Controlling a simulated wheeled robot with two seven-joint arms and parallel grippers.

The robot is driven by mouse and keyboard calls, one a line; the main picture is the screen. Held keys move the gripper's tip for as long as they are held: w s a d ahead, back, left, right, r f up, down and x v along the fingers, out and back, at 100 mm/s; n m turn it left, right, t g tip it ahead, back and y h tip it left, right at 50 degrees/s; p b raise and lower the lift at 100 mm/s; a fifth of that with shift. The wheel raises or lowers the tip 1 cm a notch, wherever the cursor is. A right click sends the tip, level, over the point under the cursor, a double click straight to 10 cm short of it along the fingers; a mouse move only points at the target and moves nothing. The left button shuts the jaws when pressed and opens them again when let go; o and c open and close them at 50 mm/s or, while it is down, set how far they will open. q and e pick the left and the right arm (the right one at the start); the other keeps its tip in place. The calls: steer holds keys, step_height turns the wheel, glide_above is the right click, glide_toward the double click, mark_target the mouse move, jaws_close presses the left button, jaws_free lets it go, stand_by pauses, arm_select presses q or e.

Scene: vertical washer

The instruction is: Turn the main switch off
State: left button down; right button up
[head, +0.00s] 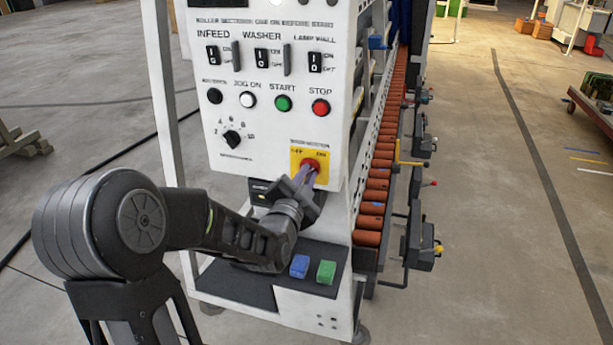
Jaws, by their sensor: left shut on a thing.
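The main switch (311,164) is a red knob on a yellow plate (322,154) at the lower right of the white control panel. The plate carries small lettering, with an ON mark at its right. My left gripper (306,174) reaches up to the switch and is shut on the red knob. Its fingers cover the lower left of the knob and part of the plate, so the knob's exact angle is hard to tell. My right gripper is not in view.
The white panel (225,120) also has rocker switches, a black dial (232,139), a green button (283,103) and a red stop button (320,107). Below are a blue block (299,266) and a green block (326,272) on a dark shelf. An orange roller conveyor (377,185) runs back at right.

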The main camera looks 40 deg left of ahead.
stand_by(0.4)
arm_select(q)
steer(key=shift+f+n+b, duration=0.2)
steer(key=shift+n+b, duration=0.5)
steer(key=shift+b, duration=0.4)
steer(key=shift+s+a+r+n+b, duration=0.1)
steer(key=shift+a+n+b, duration=0.1)
steer(key=shift+n+b, duration=4.15)
steer(key=shift+s+a+n+b, duration=0.1)
steer(key=shift+a+n+b, duration=0.05)
steer(key=shift+n+b, duration=4.15)
steer(key=shift+m+b, duration=0.25)
steer(key=shift+b, duration=0.15)
steer(key=c, duration=1.5)
jaws_free()
steer(key=shift+r, duration=0.1)
